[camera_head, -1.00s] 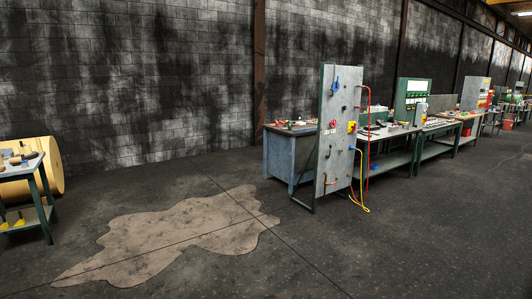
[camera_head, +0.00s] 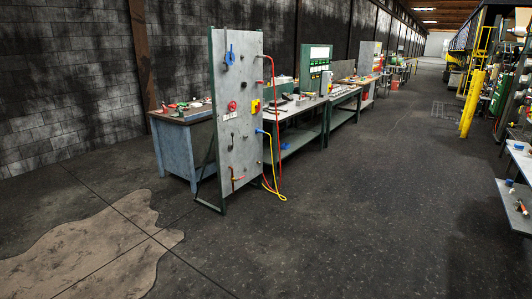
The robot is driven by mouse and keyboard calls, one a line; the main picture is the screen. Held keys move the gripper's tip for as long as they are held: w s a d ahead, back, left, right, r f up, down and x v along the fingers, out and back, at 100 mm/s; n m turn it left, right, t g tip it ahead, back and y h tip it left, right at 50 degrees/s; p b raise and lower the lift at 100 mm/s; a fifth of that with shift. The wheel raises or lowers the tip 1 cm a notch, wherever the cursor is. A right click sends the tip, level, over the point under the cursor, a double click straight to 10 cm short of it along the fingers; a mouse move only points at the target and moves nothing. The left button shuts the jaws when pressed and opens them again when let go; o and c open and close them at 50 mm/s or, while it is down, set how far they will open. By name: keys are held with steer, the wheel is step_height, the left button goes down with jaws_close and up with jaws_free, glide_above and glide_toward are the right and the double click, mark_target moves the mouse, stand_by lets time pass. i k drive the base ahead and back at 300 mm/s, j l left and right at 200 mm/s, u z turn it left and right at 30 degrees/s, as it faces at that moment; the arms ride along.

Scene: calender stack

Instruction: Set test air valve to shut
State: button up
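An upright grey metal test panel (camera_head: 240,150) stands on the floor left of centre, some way ahead. A blue handle (camera_head: 229,57) sits near its top. A red round knob (camera_head: 232,106) and a yellow switch box with a red part (camera_head: 255,105) sit at mid height. Small dark handles show on the panel, and a small lever with a reddish part (camera_head: 237,179) is near its bottom. I cannot tell which of these is the test air valve, nor read its setting. My gripper is not in view.
Red and yellow hoses (camera_head: 273,192) hang from the panel's right edge to the floor. A blue-grey workbench (camera_head: 187,152) stands behind it, with green benches (camera_head: 295,135) beyond. Yellow posts (camera_head: 472,103) and a shelf (camera_head: 520,195) are at right. Open floor lies ahead and right.

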mark_target(231, 54)
steer(key=i, duration=2.2)
